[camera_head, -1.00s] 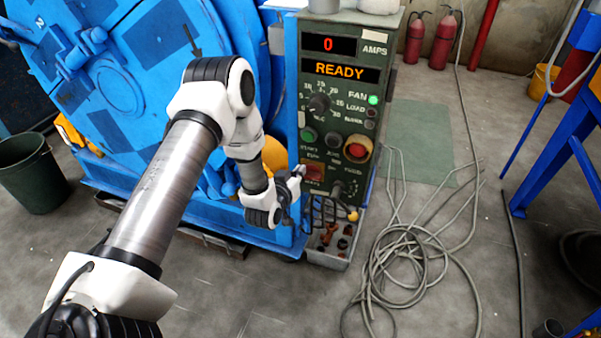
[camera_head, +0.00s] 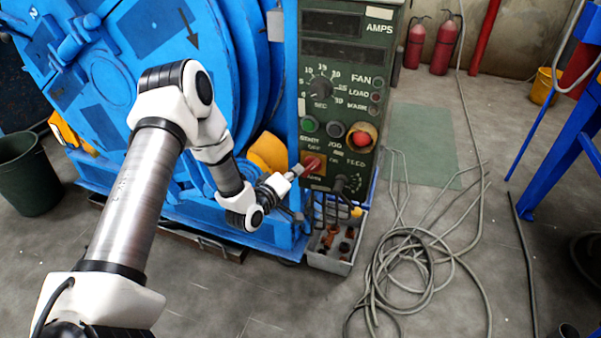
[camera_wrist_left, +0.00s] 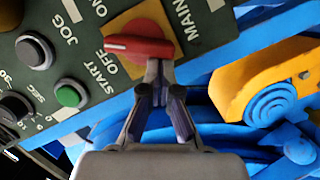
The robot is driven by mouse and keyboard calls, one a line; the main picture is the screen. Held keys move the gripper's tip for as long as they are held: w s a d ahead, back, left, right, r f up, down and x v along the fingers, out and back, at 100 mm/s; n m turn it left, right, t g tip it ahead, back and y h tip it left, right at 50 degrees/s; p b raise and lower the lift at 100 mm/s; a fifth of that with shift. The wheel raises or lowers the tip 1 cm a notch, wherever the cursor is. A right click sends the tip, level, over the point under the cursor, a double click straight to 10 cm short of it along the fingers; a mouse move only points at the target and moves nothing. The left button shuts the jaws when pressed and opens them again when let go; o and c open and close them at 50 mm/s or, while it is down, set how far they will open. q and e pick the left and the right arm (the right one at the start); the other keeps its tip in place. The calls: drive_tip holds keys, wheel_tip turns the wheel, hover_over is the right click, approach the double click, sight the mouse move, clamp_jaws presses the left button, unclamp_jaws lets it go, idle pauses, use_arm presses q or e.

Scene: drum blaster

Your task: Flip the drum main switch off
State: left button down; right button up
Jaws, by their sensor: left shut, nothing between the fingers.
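The red main switch (camera_head: 313,163) sits on an orange plate low on the green control panel (camera_head: 325,120). In the left wrist view the switch's red handle (camera_wrist_left: 140,47) lies nearly level, its pale-marked end pointing left near the OFF label (camera_wrist_left: 105,65). My left gripper (camera_head: 297,172) is at the switch's lower left side. In the left wrist view its closed fingertips (camera_wrist_left: 159,75) are at the handle's lower right edge, with nothing between them. I cannot tell whether they touch it. The panel's displays (camera_head: 345,52) and lamps are dark.
Start (camera_head: 309,124) and jog (camera_head: 336,129) buttons, a red stop button (camera_head: 361,139) and a feed knob (camera_head: 346,183) are close by. Hooks and a grey parts tray (camera_head: 333,262) are below. The blue drum machine (camera_head: 100,90) stands left. Cables (camera_head: 415,260) lie on the floor.

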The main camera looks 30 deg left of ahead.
use_arm(q)
drive_tip(key=n+b, duration=0.1)
drive_tip(key=f+n+b, duration=0.1)
drive_tip(key=n+b, duration=0.1)
drive_tip(key=n+t+b, duration=0.1)
drive_tip(key=b, duration=0.1)
drive_tip(key=shift+w+d+f+h, duration=0.1)
drive_tip(key=shift+d+f+h, duration=0.2)
drive_tip(key=shift+d+f, duration=0.05)
idle(0.6)
